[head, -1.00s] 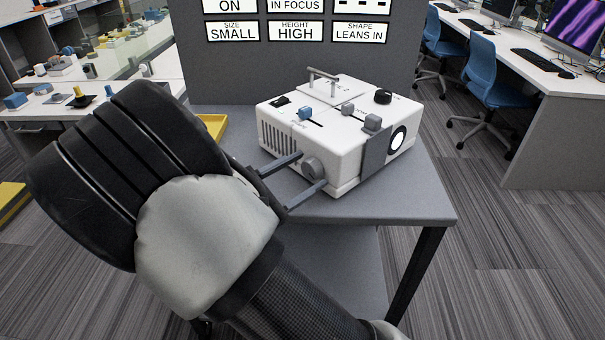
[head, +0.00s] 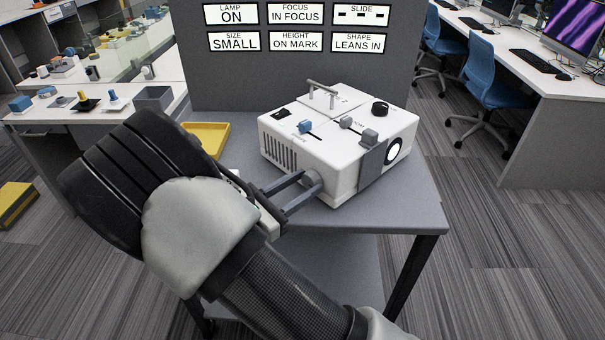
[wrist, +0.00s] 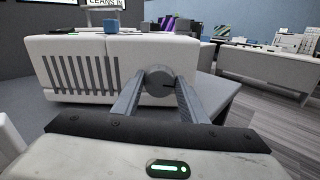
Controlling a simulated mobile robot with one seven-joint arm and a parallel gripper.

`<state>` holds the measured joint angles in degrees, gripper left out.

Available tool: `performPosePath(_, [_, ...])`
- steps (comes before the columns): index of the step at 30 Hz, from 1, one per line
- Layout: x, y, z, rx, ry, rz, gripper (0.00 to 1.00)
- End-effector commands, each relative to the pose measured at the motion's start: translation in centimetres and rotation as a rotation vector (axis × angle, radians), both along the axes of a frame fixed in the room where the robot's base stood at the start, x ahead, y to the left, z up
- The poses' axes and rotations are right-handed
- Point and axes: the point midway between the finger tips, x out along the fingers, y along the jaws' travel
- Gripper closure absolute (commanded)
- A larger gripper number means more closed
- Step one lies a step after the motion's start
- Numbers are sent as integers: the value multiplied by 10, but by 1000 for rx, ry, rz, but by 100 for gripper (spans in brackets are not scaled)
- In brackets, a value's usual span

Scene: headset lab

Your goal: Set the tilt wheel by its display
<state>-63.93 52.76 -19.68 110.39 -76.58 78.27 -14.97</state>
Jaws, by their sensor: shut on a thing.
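The tilt wheel, a round grey knob (wrist: 159,79), sits on the near side of the white projector (head: 340,185). It also shows in the head view (head: 313,182), partly covered by the fingers. My gripper (head: 303,190) has its two fingers on either side of the knob and is shut on it; in the wrist view the fingers (wrist: 163,88) flank it. A dark mark on the knob points right. The display (head: 295,40) above reads LAMP ON, FOCUS IN FOCUS, SIZE SMALL, HEIGHT ON MARK and SHAPE LEANS IN; its SLIDE panel shows dark bars.
The projector stands on a grey table (head: 405,210) with bare surface to its right. A yellow tray (head: 208,137) lies behind my arm. Blue chairs (head: 482,70) stand at right.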

Motion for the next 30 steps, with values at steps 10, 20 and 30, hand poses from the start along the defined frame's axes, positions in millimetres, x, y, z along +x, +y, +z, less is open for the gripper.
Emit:
performPosePath(10, [1, 1, 2, -139, 151, 0, 84])
performPosePath(20, [1, 1, 0, -186, 201, 1, 84])
performPosePath(30, [0, 1, -1, -187, 202, 1, 84])
